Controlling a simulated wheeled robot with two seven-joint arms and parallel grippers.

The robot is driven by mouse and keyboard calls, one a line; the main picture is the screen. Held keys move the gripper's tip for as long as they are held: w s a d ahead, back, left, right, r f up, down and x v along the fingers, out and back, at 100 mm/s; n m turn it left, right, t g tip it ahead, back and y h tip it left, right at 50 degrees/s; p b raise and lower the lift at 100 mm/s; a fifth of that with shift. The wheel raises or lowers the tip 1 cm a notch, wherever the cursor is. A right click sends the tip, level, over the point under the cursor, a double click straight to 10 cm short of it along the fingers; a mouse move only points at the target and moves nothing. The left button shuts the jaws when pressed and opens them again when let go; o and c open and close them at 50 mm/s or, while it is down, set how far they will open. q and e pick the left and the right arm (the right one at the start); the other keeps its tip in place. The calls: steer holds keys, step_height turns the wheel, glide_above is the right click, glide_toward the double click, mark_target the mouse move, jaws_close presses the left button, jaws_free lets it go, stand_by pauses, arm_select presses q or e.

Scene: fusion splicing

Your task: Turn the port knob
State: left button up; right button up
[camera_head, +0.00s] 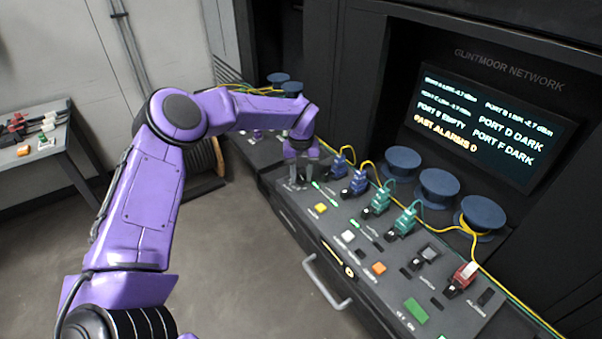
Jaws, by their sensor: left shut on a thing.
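My left arm reaches in from the left, and my left gripper (298,182) points down at the far left end of the sloped console panel (330,214). Its fingers are closed at the panel surface, around a small dark part that I take to be the port knob. The gripper mostly hides it, and I cannot tell how far it is turned. Blue connectors (357,184) and green connectors (379,201) stand in a row to the right of the gripper, with dark blocks beside them. My right gripper is not in view.
A red switch (465,274) and coloured buttons, one orange (379,268), sit further right on the panel. Yellow cable runs behind the connectors, near dark blue spools (438,184). A screen (486,124) lists port states. A side table (32,135) stands left; floor between is clear.

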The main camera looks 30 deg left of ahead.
arm_select(q)
steer(key=shift+m+b, duration=0.4)
steer(key=shift+m, duration=0.8)
steer(key=m, duration=0.2)
steer(key=shift+m, duration=0.3)
steer(key=m, duration=0.2)
steer(key=shift+m, duration=0.3)
steer(key=shift+r+m, duration=0.1)
steer(key=shift+m, duration=1.9)
steer(key=o, duration=1)
steer(key=shift+o, duration=0.2)
